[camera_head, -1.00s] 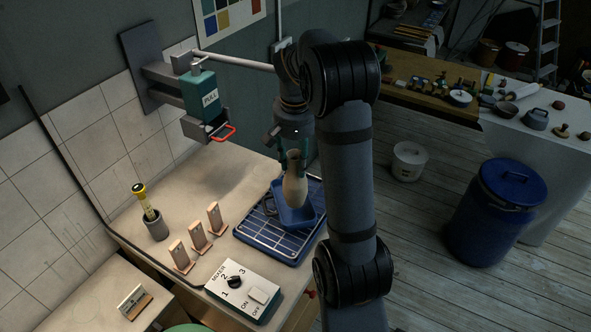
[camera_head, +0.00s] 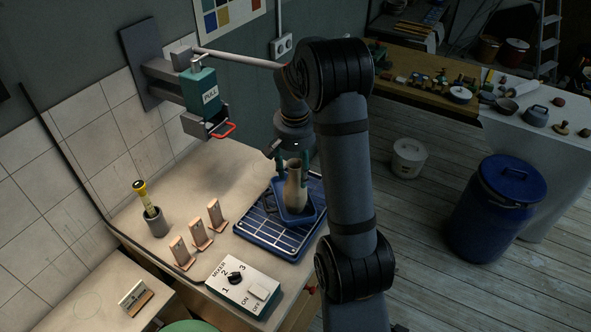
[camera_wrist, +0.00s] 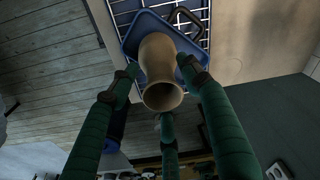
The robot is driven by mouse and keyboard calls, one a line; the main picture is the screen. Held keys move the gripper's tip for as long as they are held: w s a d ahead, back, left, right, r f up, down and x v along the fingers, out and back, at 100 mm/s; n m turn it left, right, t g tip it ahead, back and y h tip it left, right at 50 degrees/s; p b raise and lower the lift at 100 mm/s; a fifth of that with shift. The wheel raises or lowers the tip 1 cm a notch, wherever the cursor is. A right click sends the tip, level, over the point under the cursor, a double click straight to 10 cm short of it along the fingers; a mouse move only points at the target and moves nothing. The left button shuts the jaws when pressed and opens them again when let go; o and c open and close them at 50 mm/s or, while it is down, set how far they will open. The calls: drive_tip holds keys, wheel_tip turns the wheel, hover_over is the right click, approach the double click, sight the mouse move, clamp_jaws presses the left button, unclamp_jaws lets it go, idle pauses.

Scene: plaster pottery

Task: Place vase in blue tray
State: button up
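A beige vase (camera_head: 296,186) stands about upright inside the small blue tray (camera_head: 314,214). In the wrist view, the vase (camera_wrist: 159,58) shows its round mouth toward the camera, with the tray (camera_wrist: 133,37) around its base. My gripper (camera_head: 291,163) is just above the tray, its green fingers on either side of the vase's upper part. In the wrist view, my gripper (camera_wrist: 157,72) is open, with a visible gap between the left finger and the vase. The right finger is close to the vase; contact cannot be told. The vase's base is partly hidden by the tray wall.
The tray sits on a blue rack with a white grid (camera_head: 262,236). Three small wooden stands (camera_head: 198,236), a cup with a yellow-topped tool (camera_head: 157,222) and a mixer control box (camera_head: 243,286) stand left and in front. A teal pull device (camera_head: 208,97) juts from the wall.

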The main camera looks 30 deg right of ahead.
drive_tip(key=shift+o, duration=0.5)
drive_tip(key=shift+r, duration=0.6)
wheel_tip(320, 180, up, 11)
drive_tip(key=s, duration=0.1)
drive_tip(key=shift+a, duration=0.35)
